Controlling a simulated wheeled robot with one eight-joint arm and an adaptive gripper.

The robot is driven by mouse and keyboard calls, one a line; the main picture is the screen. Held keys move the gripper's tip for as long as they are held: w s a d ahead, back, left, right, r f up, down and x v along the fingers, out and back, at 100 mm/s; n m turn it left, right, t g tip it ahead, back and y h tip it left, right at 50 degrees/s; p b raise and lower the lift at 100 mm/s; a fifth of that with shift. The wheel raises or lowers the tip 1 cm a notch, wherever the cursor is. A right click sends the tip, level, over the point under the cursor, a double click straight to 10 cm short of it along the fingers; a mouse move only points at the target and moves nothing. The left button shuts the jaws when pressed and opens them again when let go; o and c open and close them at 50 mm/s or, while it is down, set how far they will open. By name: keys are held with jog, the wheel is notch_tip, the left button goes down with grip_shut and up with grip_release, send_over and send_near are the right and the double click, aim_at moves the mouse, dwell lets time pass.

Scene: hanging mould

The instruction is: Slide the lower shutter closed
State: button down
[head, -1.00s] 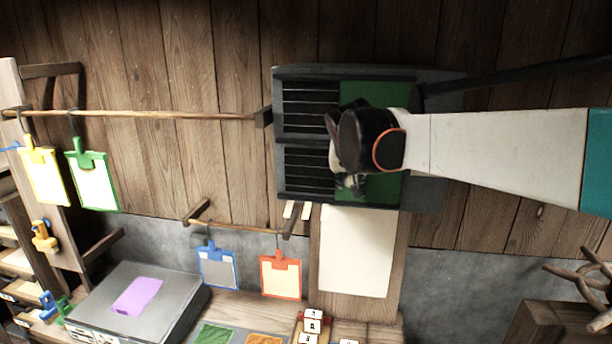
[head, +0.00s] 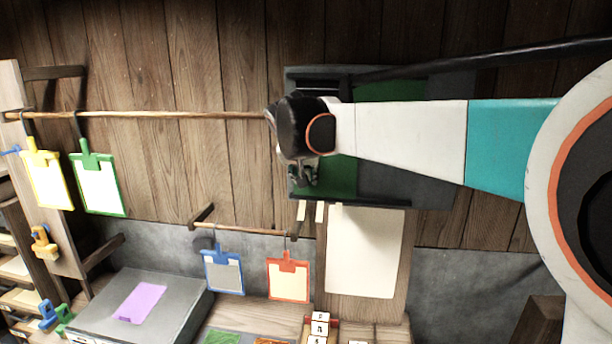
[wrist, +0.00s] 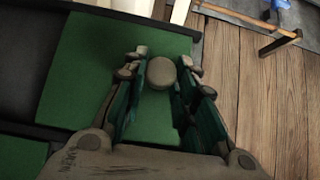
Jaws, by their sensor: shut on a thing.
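The lower shutter is a green panel (head: 341,178) in a dark wall frame (head: 425,187). In the head view it lies at the left part of the frame's lower row, and no slats show there. In the wrist view the green panel (wrist: 75,75) fills its bay up to near the dark frame edge. A round grey-brown knob (wrist: 160,74) stands on it. My gripper (head: 305,173) has its fingers on either side of the knob, shut on it, in the wrist view (wrist: 163,66). My wrist hides part of the shutter in the head view.
The upper shutter (head: 390,91) is green and sits right of a dark opening (head: 320,84), partly behind my arm. A wooden rail (head: 160,114) meets the frame's left side. Below hang a blue clipboard (head: 222,270) and an orange one (head: 289,278). A blank sheet (head: 364,252) hangs under the frame.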

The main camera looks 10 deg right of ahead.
jog(key=shift+w+a, duration=0.15)
jog(key=shift+a, duration=0.4)
jog(key=c, duration=1.4)
grip_release()
jog(key=shift+o, duration=0.6)
jog(key=shift+w+a, duration=0.1)
jog(key=shift+a, duration=0.15)
notch_tip(320, 180, up, 10)
jog(key=shift+d, duration=0.1)
